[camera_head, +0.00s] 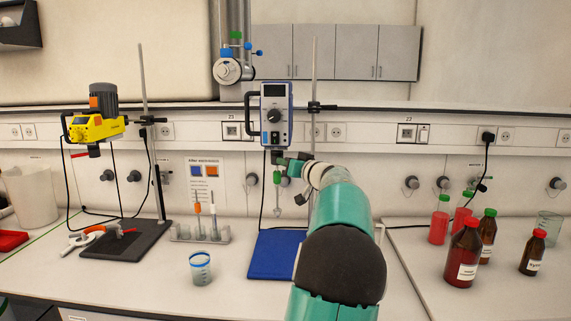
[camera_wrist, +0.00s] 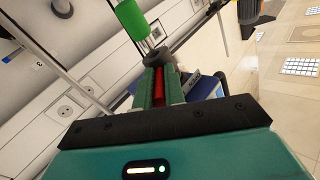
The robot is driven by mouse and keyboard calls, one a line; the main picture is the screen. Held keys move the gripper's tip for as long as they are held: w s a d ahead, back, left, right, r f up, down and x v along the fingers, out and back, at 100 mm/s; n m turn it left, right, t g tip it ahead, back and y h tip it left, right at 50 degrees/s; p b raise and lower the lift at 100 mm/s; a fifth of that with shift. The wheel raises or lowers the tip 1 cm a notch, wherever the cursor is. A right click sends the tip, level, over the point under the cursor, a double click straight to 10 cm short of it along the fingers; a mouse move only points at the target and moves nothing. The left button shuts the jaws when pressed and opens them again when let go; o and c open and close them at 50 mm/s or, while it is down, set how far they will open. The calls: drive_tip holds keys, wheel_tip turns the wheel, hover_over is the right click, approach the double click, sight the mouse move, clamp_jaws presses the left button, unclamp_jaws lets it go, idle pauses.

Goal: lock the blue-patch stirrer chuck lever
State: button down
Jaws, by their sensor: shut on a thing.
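The blue-framed white stirrer (camera_head: 275,118) hangs on a stand in the middle of the bench, above a blue base plate (camera_head: 274,257). My gripper (camera_head: 290,161) is just under its body, at the chuck. In the wrist view, my gripper (camera_wrist: 157,78) has its green jaws shut on a red lever (camera_wrist: 158,88). The dark round chuck (camera_wrist: 155,56) shows just beyond the fingertips, and a green-topped shaft (camera_wrist: 131,18) extends past it. The lever is hidden in the head view by my gripper. Its exact angle cannot be told.
A yellow stirrer (camera_head: 97,124) stands at left over a dark base plate (camera_head: 125,243). A rack (camera_head: 200,235) with tubes and a blue-rimmed beaker (camera_head: 201,268) are left of the blue plate. Brown bottles (camera_head: 464,253) and red bottles stand at right.

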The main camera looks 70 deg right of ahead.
drive_tip(key=shift+w+r, duration=0.15)
drive_tip(key=c, duration=1.7)
unclamp_jaws()
drive_tip(key=shift+o, duration=1.1)
drive_tip(key=shift+w+d, duration=0.15)
drive_tip(key=v, duration=1.4)
